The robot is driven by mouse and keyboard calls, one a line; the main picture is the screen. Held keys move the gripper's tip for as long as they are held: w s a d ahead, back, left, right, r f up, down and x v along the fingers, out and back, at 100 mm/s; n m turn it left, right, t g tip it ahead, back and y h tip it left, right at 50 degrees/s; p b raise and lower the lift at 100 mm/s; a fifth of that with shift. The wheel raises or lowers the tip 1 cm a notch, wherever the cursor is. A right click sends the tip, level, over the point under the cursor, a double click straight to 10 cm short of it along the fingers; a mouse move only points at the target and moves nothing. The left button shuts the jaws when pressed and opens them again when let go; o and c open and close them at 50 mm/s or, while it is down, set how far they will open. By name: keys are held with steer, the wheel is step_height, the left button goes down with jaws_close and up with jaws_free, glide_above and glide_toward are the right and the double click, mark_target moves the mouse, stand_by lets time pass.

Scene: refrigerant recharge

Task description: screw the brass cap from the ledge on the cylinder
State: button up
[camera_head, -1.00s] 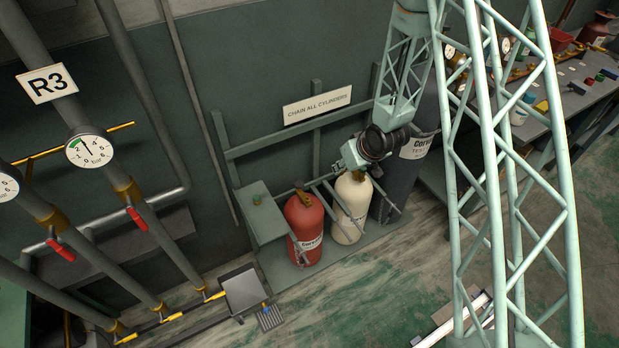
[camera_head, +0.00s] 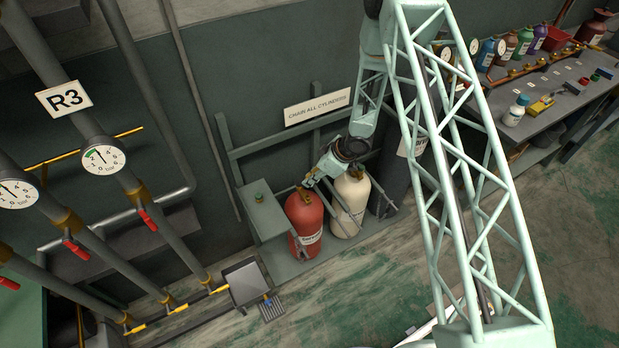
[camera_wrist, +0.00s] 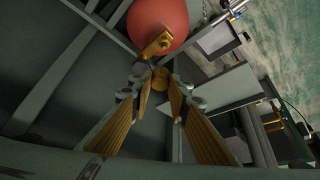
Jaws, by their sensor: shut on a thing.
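The red cylinder (camera_head: 304,215) stands in the rack; its top with a brass valve (camera_wrist: 158,44) shows in the wrist view. My gripper (camera_head: 308,183) is at the top of the red cylinder, reaching in from the right. In the wrist view my gripper (camera_wrist: 160,88) is shut on a small round brass cap (camera_wrist: 160,76) between its fingertips. The cap appears just beside the valve; I cannot tell whether they touch. In the head view the cap and valve are largely hidden by the gripper. The grey ledge (camera_head: 266,222) is left of the red cylinder, with a small green-topped thing (camera_head: 259,198) on it.
A cream cylinder (camera_head: 347,215) stands right beside the red one, under my wrist, and a dark grey cylinder (camera_head: 393,180) behind it. Rack bars (camera_head: 240,150) surround them. Pipes with gauges (camera_head: 103,158) are at left, a workbench (camera_head: 535,110) at far right.

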steer(key=shift+a+f, duration=0.15)
steer(key=shift+f, duration=0.1)
steer(key=shift+f, duration=0.2)
stand_by(0.3)
steer(key=shift+s+f+b, duration=0.1)
steer(key=shift+f+b, duration=2.35)
steer(key=shift+f, duration=0.6)
steer(key=shift+r, duration=0.1)
steer(key=shift+p, duration=0.5)
steer(key=shift+f+b, duration=0.5)
steer(key=shift+f, duration=0.5)
stand_by(1.3)
